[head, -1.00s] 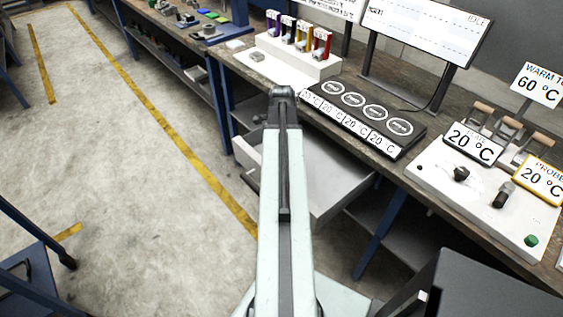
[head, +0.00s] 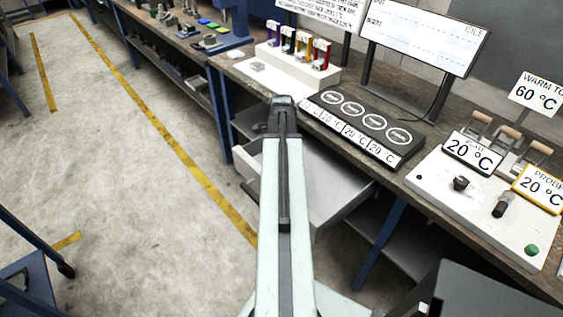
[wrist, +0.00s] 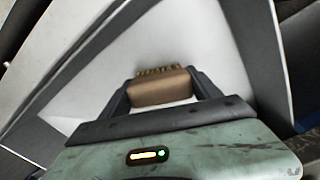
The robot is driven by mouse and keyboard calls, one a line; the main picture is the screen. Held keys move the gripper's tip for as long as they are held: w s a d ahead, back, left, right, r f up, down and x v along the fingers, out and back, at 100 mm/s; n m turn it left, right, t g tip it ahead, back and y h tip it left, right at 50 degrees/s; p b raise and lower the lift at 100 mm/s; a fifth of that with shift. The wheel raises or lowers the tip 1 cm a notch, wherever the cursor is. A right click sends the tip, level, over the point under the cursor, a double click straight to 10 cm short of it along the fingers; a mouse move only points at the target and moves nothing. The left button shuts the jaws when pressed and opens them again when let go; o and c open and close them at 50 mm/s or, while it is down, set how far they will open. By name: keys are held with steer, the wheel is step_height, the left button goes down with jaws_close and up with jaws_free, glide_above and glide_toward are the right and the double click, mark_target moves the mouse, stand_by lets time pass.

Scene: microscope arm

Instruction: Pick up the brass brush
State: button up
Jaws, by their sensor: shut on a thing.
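In the wrist view the brass brush (wrist: 160,89) shows as a brown block with a row of gold bristles on its far side. My gripper (wrist: 161,78) is shut on it, with one dark finger against each end of the block. The pale interior of the drawer (wrist: 205,45) lies behind the brush; I cannot tell how far the brush is above its floor. In the head view my arm reaches toward the bench and hides the gripper and the brush.
The open white drawer (head: 345,190) juts out under the bench. On the bench stand a black plate with round pads (head: 365,125), a white rack of coloured holders (head: 300,62), and a control box (head: 480,215) with knobs and a green button. Open floor (head: 110,200) lies left.

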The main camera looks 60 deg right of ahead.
step_height(320, 180, up, 9)
steer(key=p, duration=0.7)
steer(key=shift+p, duration=0.35)
steer(key=shift+f, duration=0.15)
